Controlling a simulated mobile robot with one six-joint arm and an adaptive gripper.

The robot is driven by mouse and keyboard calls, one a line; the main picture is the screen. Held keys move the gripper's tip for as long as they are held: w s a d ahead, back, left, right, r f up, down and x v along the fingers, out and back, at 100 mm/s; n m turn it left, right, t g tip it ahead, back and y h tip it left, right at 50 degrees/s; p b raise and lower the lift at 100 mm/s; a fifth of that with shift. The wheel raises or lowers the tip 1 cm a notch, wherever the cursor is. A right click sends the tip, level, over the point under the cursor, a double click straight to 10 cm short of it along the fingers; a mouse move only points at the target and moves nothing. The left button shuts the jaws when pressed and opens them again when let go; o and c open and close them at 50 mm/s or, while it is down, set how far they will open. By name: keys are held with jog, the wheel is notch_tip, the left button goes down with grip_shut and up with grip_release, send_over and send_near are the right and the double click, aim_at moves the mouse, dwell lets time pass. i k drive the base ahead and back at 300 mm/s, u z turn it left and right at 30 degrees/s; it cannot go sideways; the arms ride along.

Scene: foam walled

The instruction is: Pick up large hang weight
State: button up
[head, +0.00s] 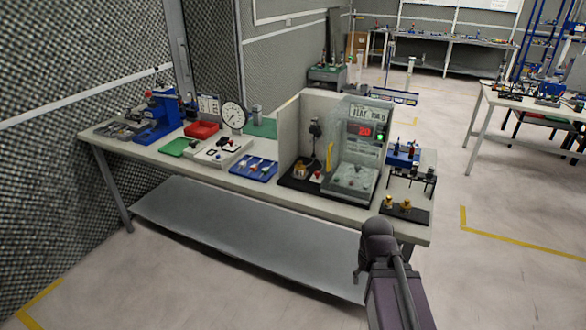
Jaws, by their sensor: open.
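Two small brass weights, one on the left (388,202) and one on the right (405,205), stand on a black tray (420,216) at the right front corner of the workbench. Another brass piece (300,170) stands inside the walled booth. I cannot tell from their size which one is the large hang weight. My gripper (358,274) shows only in small part at the end of my dark arm, in front of the bench's right front edge. It is open and apart from the weights. My arm hides most of it.
The workbench (232,180) also bears a walled booth with a digital display machine (352,180), a round dial gauge (233,116), a blue vise (158,115) and a blue tray of tools (253,168). A lower shelf (240,230) runs beneath. Open floor lies to the right.

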aim_at(299, 168)
jog(key=z, duration=0.05)
jog(key=i, duration=0.9)
